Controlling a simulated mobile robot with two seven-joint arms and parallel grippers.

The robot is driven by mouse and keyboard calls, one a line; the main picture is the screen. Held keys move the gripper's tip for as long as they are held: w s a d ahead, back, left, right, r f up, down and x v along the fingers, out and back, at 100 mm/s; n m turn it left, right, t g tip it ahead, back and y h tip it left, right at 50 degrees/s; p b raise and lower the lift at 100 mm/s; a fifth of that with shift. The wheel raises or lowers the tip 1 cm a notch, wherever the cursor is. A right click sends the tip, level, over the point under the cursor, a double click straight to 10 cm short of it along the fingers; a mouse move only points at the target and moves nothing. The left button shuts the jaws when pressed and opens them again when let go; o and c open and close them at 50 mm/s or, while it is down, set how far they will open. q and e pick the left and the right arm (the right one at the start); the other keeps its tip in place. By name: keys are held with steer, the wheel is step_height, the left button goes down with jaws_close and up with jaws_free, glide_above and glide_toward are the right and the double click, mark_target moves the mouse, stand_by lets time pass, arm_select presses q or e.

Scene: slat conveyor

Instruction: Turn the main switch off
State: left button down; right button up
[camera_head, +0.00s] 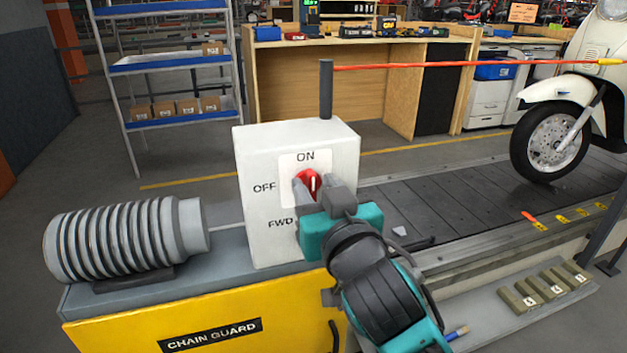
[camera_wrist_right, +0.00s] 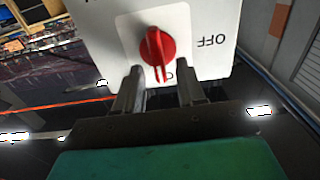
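The main switch is a red rotary knob (camera_head: 307,184) on a white plate on the front of a white box (camera_head: 262,150). The plate and box carry the words ON above, OFF to the left and FWD below left. The knob also shows in the right wrist view (camera_wrist_right: 156,48), where its grip bar stands upright and lines up with the partly hidden ON label. My right gripper (camera_head: 320,187) is at the knob, its fingers apart. In the right wrist view the open fingers (camera_wrist_right: 160,82) flank the knob's end, with gaps visible. My left gripper is out of view.
A yellow chain guard (camera_head: 205,315) and a grey ribbed motor (camera_head: 125,240) are left of and below the box. A dark post (camera_head: 326,90) with a red cord stands behind it. The slat conveyor (camera_head: 430,205) carries a white scooter (camera_head: 560,110) at right.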

steer(key=shift+w+a, duration=0.1)
steer(key=shift+w, duration=0.05)
steer(key=shift+c, duration=0.2)
jaws_close()
